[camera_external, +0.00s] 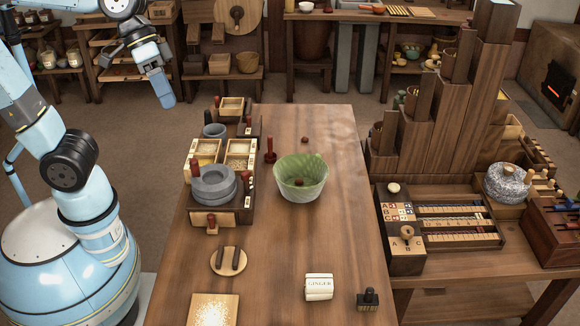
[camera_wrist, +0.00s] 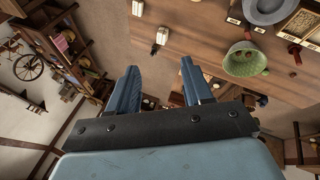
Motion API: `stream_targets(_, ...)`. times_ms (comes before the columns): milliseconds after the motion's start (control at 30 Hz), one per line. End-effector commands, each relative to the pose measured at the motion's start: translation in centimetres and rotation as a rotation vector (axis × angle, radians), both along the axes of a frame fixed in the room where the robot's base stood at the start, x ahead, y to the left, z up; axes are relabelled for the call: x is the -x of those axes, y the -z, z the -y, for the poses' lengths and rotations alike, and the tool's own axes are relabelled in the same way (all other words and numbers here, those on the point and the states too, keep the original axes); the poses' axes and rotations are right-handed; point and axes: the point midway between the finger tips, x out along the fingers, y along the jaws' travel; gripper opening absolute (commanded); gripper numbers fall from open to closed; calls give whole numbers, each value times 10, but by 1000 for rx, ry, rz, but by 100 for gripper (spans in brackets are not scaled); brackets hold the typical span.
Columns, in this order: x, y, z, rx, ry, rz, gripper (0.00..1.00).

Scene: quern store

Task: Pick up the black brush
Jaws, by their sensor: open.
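A small black object that looks like the black brush (camera_external: 368,301) stands on the wooden table (camera_external: 338,240) at its near right corner, right of the white block marked GINGER (camera_external: 318,287). In the wrist view a small dark thing, likely the same brush (camera_wrist: 154,50), shows beyond my fingertips, beside a pale block (camera_wrist: 162,35). My gripper (camera_external: 165,98) hangs in the air left of the table's far end, well away from the brush. Its two blue fingers stand apart with nothing between them in the wrist view (camera_wrist: 158,72).
A green bowl (camera_external: 300,182) stands mid-table, with a red-handled stamp (camera_external: 270,152) near it. A grey quern (camera_external: 213,184) and small boxes line the left edge. The table between bowl and GINGER block is clear.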

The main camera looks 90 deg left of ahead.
Motion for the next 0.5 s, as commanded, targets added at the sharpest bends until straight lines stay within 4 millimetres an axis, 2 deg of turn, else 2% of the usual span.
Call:
stream_targets(33, -16, 1, 9, 47, -25, -26, 50)
stream_targets(300, -93, 0, 58, 335, -182, -169, 50)
stream_targets(500, -152, 2, 88, 557, -302, -296, 50)
